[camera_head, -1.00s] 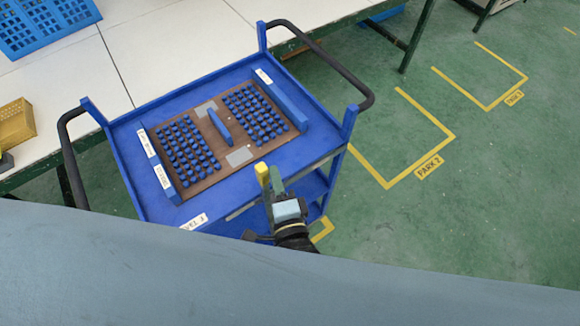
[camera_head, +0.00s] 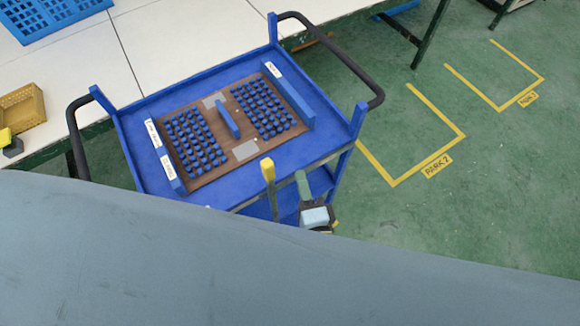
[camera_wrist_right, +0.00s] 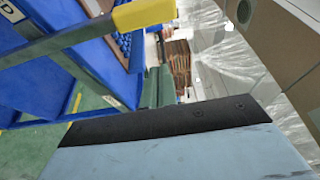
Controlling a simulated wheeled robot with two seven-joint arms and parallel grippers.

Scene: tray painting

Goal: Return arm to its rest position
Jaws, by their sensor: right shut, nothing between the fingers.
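My right gripper (camera_head: 304,188) is at the near right side of the blue cart (camera_head: 350,128), seen small and partly cut off by my own grey body. It is shut with nothing in it. It appears apart from a yellow-topped post (camera_head: 268,172) to its left. That post also shows in the right wrist view (camera_wrist_right: 145,13), beside the blue cart side. My left gripper is not in view.
A brown board (camera_head: 207,177) with rows of blue parts lies on the cart. A white table (camera_head: 170,45) stands behind, with a yellow basket (camera_head: 22,108) and a blue crate (camera_head: 60,20). Green floor (camera_head: 490,190) is open at right.

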